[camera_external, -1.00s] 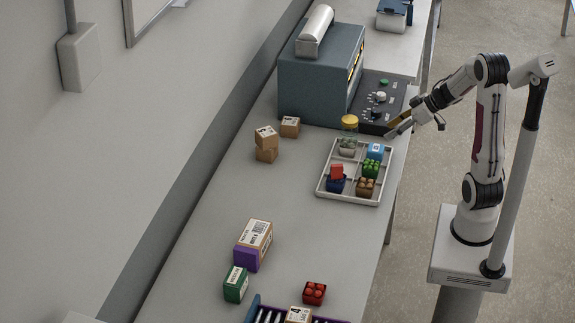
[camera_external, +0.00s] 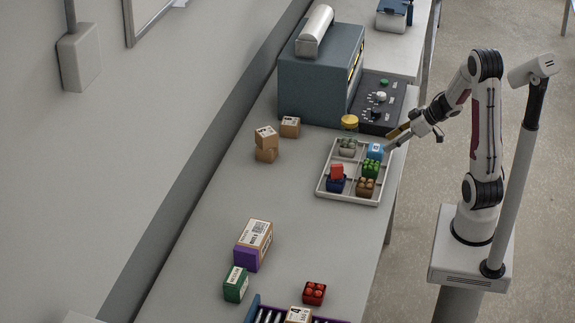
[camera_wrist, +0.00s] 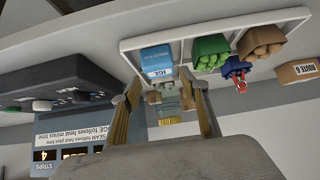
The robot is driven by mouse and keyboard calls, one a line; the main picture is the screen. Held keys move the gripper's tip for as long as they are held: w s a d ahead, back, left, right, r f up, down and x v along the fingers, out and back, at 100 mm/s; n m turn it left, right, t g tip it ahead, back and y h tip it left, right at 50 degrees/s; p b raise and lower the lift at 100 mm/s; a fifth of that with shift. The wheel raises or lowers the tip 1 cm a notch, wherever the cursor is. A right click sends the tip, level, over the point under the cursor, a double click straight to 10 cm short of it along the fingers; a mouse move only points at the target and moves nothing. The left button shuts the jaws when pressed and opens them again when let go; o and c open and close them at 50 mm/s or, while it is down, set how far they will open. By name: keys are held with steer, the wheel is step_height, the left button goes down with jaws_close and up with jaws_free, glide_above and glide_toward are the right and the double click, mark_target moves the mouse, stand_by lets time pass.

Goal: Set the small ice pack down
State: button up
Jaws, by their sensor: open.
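The small ice pack (camera_external: 375,151) is a blue block in the upper right compartment of the white divided tray (camera_external: 322,190). In the wrist view the ice pack (camera_wrist: 157,58) shows a white ICE label and sits just beyond my fingertips. My gripper (camera_external: 388,139) is beside the tray's right edge, close to the ice pack. In the wrist view my gripper (camera_wrist: 160,88) has its two fingers spread and nothing held between them. I cannot tell whether a fingertip touches the pack.
The tray also holds green produce (camera_external: 371,168), brown items (camera_external: 366,187) and a red-and-blue item (camera_external: 337,178). A yellow-lidded jar (camera_external: 349,123) stands behind it, near a dark control panel (camera_external: 380,100). Cardboard boxes (camera_external: 266,145) stand left. The bench between tray and front boxes is clear.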

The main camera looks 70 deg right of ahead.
mark_target(375, 148)
steer(key=shift+w+f, duration=0.1)
steer(key=shift+x, duration=1.2)
steer(key=shift+w+f, duration=0.1)
steer(key=shift+x, duration=2.45)
steer(key=shift+d, duration=0.1)
steer(key=c, duration=0.9)
steer(key=shift+r, duration=0.25)
steer(key=shift+r, duration=4.85)
